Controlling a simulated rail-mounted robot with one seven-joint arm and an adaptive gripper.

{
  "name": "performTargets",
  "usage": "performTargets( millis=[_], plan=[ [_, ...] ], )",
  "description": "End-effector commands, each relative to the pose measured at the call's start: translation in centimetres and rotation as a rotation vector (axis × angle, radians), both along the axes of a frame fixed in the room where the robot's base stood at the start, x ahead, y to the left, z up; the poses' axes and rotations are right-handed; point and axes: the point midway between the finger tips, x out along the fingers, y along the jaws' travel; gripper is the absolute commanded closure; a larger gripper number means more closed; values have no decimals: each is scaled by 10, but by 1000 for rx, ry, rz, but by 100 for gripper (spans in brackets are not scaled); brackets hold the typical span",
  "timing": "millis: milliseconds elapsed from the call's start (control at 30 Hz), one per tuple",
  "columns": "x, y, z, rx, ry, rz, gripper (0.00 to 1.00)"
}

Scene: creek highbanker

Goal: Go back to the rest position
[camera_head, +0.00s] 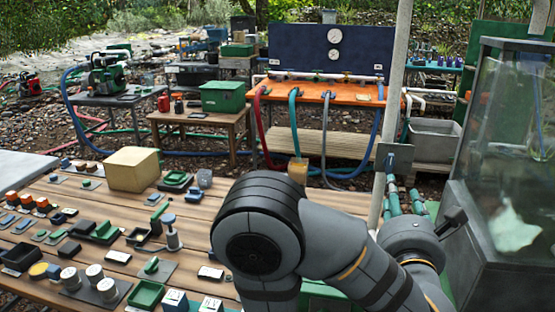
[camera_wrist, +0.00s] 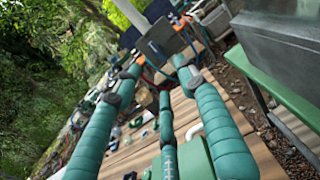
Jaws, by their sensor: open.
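My arm rises in the front middle of the head view and bends down to the right. No held object shows.
A plank table (camera_head: 325,198) carries several small parts and a cardboard box (camera_head: 133,169) at left. An orange bench (camera_head: 325,93) with hoses and a blue gauge panel (camera_head: 295,48) stands behind. A white post (camera_head: 396,70) stands close to my arm.

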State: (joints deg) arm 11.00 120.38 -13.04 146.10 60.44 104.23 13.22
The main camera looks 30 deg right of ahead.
Motion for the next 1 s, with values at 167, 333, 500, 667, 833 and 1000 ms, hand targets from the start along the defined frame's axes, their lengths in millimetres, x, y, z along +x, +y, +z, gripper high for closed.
performTargets(
  millis=[167, 333, 500, 667, 833, 1000],
  plan=[
    [5, -4, 0, -2, 1, 3, 59],
    [17, -15, 0, -1, 0, 8, 59],
    [37, -34, 1, -2, -1, 12, 59],
    [58, -53, 0, 1, -2, 14, 59],
    [76, -72, 1, -1, -3, 12, 59],
    [85, -82, 1, -3, -4, 10, 59]
  ],
)
